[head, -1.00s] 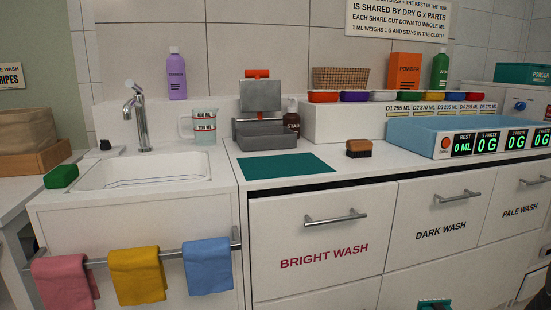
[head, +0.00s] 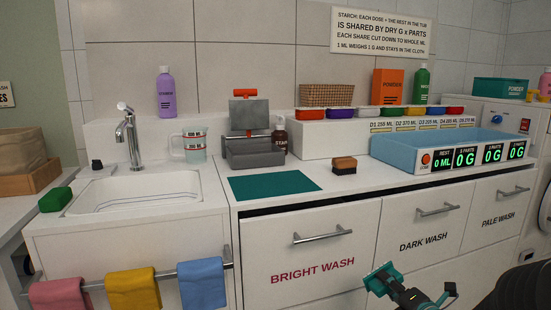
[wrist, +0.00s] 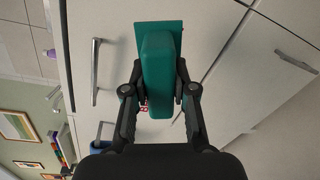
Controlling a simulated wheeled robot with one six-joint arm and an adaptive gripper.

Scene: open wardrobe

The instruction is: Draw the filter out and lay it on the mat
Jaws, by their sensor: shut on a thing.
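The filter (head: 380,278) is a teal piece with a flat plate and a thick block. My gripper (head: 398,292) is shut on it, low at the right in the head view, in front of the drawer fronts. In the wrist view, both dark fingers of my gripper (wrist: 158,92) close on the sides of the teal block of the filter (wrist: 158,55). The filter looks clear of any socket. The mat (head: 276,187) is a flat dark teal rectangle, bare, on the counter above the bright wash drawer, left of and above my gripper.
A brown and black brush (head: 344,165) lies right of the mat. A grey press with a tray (head: 254,150) stands behind it. The sink (head: 130,190) is to the left. A blue tray (head: 440,148) is to the right. Drawer handles (head: 323,234) stick out below the counter.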

